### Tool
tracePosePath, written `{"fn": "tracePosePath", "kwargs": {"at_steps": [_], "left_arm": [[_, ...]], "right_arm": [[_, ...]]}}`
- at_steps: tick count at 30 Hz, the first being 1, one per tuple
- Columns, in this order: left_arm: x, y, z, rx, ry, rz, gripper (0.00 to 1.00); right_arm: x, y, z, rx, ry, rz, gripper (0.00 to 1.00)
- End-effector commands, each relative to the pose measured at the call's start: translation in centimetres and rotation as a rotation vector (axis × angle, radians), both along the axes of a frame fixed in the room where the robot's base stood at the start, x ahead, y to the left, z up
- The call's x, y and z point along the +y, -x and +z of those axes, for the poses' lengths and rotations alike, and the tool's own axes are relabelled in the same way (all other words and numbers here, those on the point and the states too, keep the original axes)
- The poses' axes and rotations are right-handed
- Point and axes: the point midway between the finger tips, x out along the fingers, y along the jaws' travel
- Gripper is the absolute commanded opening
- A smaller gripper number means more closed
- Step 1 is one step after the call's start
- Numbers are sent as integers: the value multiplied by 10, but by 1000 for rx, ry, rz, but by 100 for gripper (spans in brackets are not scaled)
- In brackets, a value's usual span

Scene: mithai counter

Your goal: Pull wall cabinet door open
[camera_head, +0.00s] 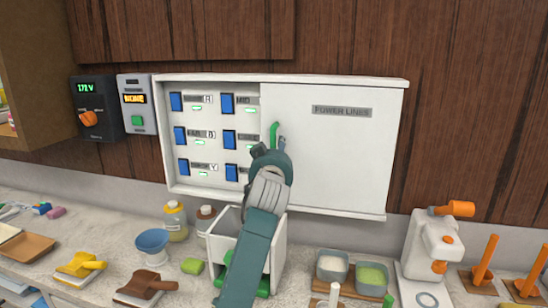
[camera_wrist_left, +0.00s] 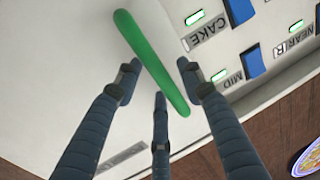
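The white wall cabinet (camera_head: 168,140) hangs on the wood wall. Its white door panel (camera_head: 340,150), labelled POWER LINES, covers the right part; the left part shows blue switches. A green upright handle (camera_head: 274,132) sits near the panel's left edge. My left gripper (camera_head: 270,146) is in front of the handle and hides its lower part. In the left wrist view the green handle (camera_wrist_left: 150,60) runs slantwise between the spread fingers of my left gripper (camera_wrist_left: 158,75). The fingers are apart; contact with the handle cannot be told. My right gripper is not in view.
A white bin (camera_head: 277,250) stands on the counter below the cabinet, behind my left arm. A white dispenser (camera_head: 428,250) stands at right, two small tubs (camera_head: 332,267) nearer the middle. A dark meter box (camera_head: 97,108) is on the wall at left.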

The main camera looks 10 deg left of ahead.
Motion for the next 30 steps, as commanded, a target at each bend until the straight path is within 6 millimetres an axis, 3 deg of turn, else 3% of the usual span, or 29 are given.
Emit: {"fn": "tracePosePath", "kwargs": {"at_steps": [18, 30], "left_arm": [[-18, 103, 0, -1, 1, -1, 39], [-19, 113, 0, -1, 0, -1, 39]], "right_arm": [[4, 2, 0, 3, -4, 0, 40], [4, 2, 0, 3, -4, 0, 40]]}}
